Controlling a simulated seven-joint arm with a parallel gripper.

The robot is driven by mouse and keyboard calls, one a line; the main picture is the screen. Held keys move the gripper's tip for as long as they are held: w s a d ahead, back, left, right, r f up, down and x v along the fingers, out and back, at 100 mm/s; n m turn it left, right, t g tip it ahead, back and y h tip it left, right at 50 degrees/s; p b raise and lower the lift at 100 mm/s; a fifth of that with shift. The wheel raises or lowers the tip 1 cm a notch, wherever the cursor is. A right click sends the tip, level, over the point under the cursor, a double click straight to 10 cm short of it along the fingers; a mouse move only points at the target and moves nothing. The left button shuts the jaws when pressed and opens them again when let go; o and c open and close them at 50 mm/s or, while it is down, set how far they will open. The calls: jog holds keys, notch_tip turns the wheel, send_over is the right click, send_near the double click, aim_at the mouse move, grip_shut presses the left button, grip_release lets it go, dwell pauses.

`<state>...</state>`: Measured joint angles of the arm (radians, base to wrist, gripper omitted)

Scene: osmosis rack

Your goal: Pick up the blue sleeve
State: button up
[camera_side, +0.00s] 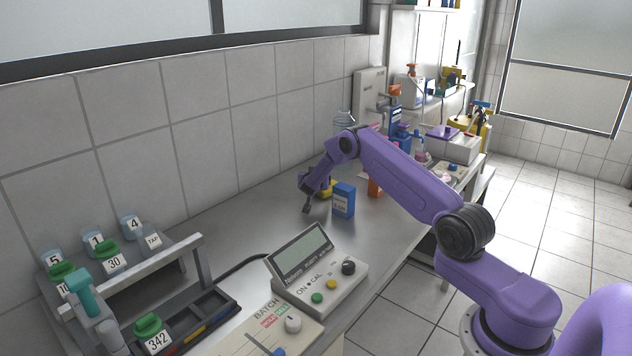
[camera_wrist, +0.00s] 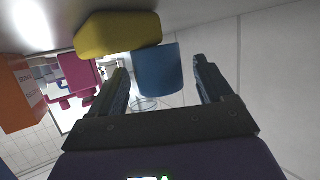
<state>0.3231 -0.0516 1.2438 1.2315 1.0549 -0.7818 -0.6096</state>
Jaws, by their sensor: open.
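My gripper (camera_side: 306,207) is low over the steel bench near the wall in the side view. In the wrist view my gripper (camera_wrist: 159,66) is open, one finger on each side of the picture's middle. A plain blue piece with a curved edge (camera_wrist: 158,70), which looks like the blue sleeve, shows between the fingertips. I cannot tell whether the fingers touch it. A yellow piece (camera_wrist: 118,35) is right beside it and also shows in the side view (camera_side: 327,189). I cannot make out the sleeve for certain in the side view.
A blue carton (camera_side: 343,201) stands just right of my gripper, with an orange box (camera_side: 375,187) behind it. A clear bottle (camera_side: 344,118) stands farther back. A meter (camera_side: 312,268) and a rack (camera_side: 150,266) are nearer. Bare bench (camera_side: 240,225) lies between.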

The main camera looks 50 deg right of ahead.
jog(key=shift+w+d+f, duration=0.15)
jog(key=shift+w+d, duration=0.1)
jog(key=shift+d, duration=0.05)
jog(key=shift+c, duration=0.3)
jog(key=c, duration=1.1)
jog(key=shift+o, duration=0.2)
jog(key=shift+r, duration=0.55)
notch_tip(320, 180, up, 2)
jog(key=shift+r, duration=0.2)
jog(key=s+a+r, duration=0.2)
jog(key=s+r, duration=0.1)
jog(key=s, duration=0.1)
jog(key=s+a+r, duration=0.2)
jog(key=s+r, duration=0.1)
jog(key=s, duration=0.1)
jog(key=s+a+r, duration=0.2)
jog(key=s+r, duration=0.1)
jog(key=s, duration=0.1)
jog(key=shift+s+r, duration=0.35)
jog(key=shift+r, duration=0.05)
